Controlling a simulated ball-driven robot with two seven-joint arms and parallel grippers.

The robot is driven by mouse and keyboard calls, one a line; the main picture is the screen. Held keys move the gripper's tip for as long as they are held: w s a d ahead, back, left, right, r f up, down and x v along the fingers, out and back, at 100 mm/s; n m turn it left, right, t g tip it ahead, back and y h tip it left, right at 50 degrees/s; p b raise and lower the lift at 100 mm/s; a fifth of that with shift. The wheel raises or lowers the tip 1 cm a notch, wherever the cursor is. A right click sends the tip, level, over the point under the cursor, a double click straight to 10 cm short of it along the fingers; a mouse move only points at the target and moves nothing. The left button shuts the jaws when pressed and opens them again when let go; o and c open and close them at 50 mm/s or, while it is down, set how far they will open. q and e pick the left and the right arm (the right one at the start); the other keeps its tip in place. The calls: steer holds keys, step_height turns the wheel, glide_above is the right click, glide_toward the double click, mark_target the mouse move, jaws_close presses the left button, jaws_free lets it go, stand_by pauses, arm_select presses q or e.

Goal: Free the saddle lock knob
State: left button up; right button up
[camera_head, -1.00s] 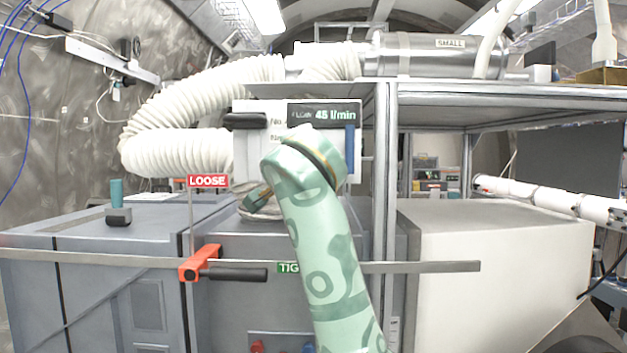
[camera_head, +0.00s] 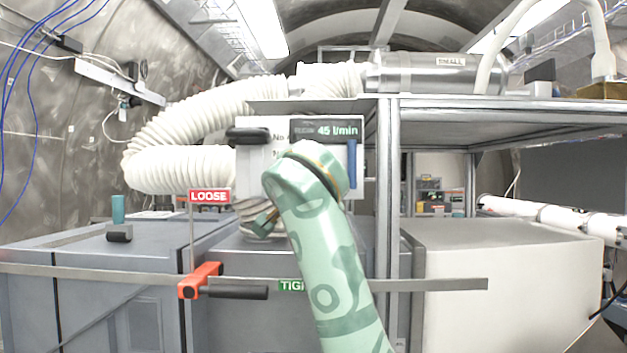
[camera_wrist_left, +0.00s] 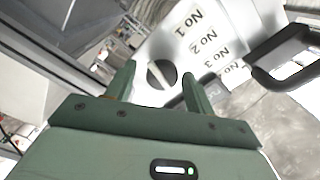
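An orange-red clamp (camera_head: 199,280) with a black bar handle (camera_head: 236,292) sits on the grey rail (camera_head: 90,278), apparently the saddle lock knob. In the left wrist view the left gripper (camera_wrist_left: 158,85) is open, fingers apart, before the panel (camera_wrist_left: 178,42). My right gripper is out of view.
A white corrugated hose (camera_head: 180,160) runs up to a steel cylinder (camera_head: 440,74) on the shelf. A black handle (camera_head: 248,136) sticks out at the panel's left. Grey cabinets (camera_head: 120,255) and a pale box (camera_head: 510,260) fill the front. A metal post (camera_head: 387,190) stands right of the arm.

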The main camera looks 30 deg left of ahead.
arm_select(q)
steer(key=shift+r, duration=0.1)
steer(key=p+v, duration=0.2)
steer(key=v, duration=1.4)
steer(key=shift+d, duration=0.2)
steer(key=shift+s, duration=0.15)
